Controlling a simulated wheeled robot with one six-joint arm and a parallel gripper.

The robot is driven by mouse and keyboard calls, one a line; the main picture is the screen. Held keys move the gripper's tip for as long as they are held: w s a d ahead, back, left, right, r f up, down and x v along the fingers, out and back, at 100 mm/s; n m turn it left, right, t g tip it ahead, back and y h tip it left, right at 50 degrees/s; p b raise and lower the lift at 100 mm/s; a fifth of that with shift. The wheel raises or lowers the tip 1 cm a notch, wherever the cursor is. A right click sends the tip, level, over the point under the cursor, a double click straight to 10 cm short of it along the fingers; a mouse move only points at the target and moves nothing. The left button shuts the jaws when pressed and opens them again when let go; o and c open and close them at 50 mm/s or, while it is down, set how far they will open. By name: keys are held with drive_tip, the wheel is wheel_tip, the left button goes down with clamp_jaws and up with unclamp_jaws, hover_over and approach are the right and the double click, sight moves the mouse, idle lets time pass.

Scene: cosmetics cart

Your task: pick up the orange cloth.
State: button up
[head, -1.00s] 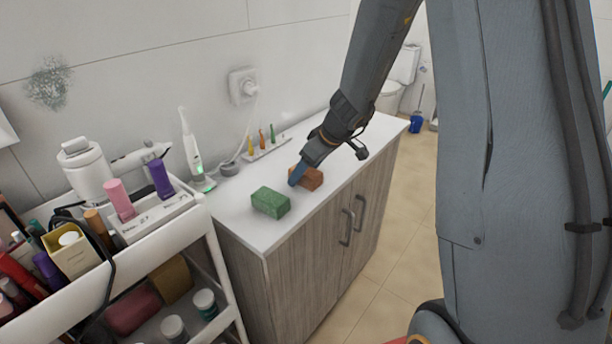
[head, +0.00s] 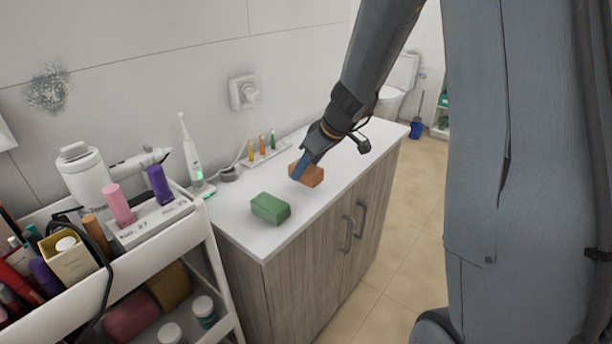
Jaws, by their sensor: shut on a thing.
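The orange cloth (head: 312,177) is a small block-like folded piece at the countertop's middle, in the head view. My gripper (head: 300,172) comes down from the upper right and is shut on the orange cloth. Its blue fingertip lies over the cloth's left side and hides part of it. I cannot clearly tell whether the cloth touches the counter or is slightly above it.
A green block (head: 270,208) lies on the white countertop (head: 237,217), left of the cloth. Behind stand an electric toothbrush (head: 191,150) and a small rack of coloured brushes (head: 265,152). A crowded cosmetics cart (head: 190,232) stands at the left.

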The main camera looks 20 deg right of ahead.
drive_tip(key=s+d+b, duration=0.6)
drive_tip(key=s+d, duration=0.4)
drive_tip(key=s, duration=0.4)
drive_tip(key=shift+s+d+r, duration=0.2)
drive_tip(key=shift+s+d, duration=0.1)
drive_tip(key=shift+s, duration=0.05)
